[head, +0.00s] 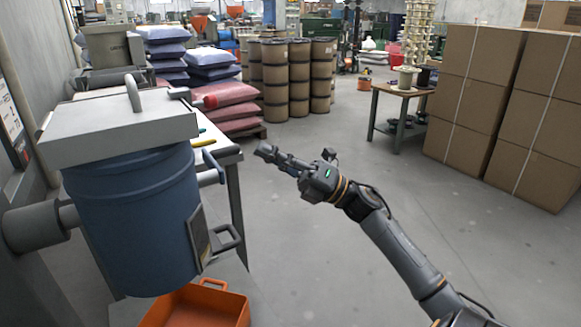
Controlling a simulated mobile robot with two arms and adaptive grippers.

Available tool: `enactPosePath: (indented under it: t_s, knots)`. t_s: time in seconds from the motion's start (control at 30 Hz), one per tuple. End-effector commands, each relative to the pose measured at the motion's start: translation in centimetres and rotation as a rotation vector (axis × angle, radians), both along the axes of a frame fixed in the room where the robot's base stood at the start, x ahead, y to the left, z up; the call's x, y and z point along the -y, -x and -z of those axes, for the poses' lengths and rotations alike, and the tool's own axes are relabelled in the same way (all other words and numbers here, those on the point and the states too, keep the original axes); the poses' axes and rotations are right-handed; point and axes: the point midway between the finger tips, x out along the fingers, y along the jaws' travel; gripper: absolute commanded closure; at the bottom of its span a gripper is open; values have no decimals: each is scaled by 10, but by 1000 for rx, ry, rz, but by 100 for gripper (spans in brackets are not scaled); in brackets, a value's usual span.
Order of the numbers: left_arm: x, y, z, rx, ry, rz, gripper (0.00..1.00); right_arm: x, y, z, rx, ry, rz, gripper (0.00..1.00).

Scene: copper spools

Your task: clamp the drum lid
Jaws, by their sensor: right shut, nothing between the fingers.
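The drum is a blue ribbed cylinder (132,225) at the left of the head view. Its lid, a grey square plate (118,137) with a loop handle on top, lies over the drum's mouth. My left gripper is out of view.
An orange tray (203,304) sits below the drum. A workbench with tools (231,155) stands behind it. Stacked cardboard boxes (480,75) stand at the right, a small table (403,91) and brown drums (300,75) at the back. The middle floor is clear.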

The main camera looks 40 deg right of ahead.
Motion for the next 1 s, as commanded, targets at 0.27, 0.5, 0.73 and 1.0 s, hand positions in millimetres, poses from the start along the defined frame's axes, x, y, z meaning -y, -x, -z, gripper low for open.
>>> enactPosePath:
  t_s: [0.27,0.5,0.73,1.0]
  knots:
    - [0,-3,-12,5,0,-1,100,23,24,15,-1,0,1,100]
    - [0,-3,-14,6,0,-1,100,26,27,16,1,0,-1,100]
    - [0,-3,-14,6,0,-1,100,25,27,16,1,0,-1,100]
    - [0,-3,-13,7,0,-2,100,25,25,18,-10,-19,6,100]
